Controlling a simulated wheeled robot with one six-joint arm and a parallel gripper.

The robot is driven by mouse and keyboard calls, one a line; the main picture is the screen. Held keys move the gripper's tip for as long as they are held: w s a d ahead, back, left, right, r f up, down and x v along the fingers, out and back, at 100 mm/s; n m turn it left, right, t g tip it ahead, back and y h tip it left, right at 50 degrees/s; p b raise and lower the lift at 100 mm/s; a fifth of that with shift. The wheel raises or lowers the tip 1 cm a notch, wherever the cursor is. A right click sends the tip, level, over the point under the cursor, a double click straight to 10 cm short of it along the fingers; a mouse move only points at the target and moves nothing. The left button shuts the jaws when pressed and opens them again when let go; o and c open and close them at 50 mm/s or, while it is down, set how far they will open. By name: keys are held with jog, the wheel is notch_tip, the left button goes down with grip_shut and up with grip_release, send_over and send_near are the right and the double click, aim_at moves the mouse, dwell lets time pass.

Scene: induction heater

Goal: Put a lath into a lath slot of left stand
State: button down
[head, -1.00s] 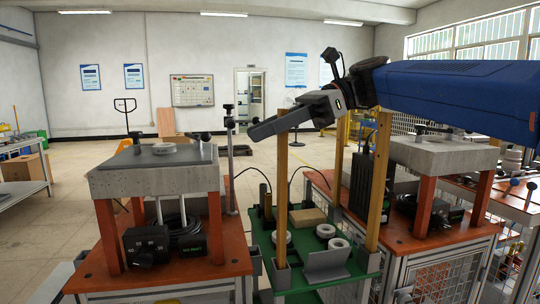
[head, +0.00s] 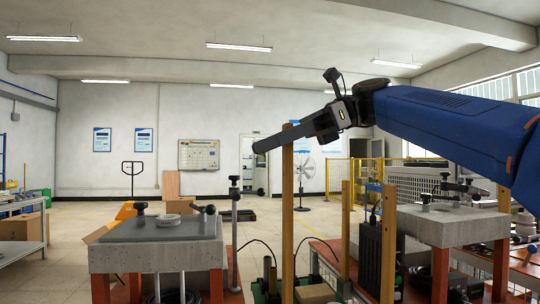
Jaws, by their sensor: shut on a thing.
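My gripper (head: 268,143) is high in the middle of the head view, shut on a lath (head: 288,215). This lath is a long, thin, upright wooden bar, held near its top. Its lower end is out of sight near the bottom edge. Two more laths stand upright to the right, a farther one (head: 346,225) and a nearer one (head: 388,240). What appears to be the left stand, with a concrete slab (head: 150,257) on orange legs, is at the lower left. I cannot make out its lath slots.
A green board (head: 262,297) with a wooden block (head: 315,292) shows at the bottom. A metal post (head: 235,225) stands by the left slab. A dark finned unit (head: 369,255) stands between the laths, and another concrete slab (head: 450,226) is on the right. Floor beyond is open.

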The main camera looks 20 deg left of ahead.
notch_tip(320, 180, up, 5)
jog(key=shift+f, duration=0.1)
dwell(0.6)
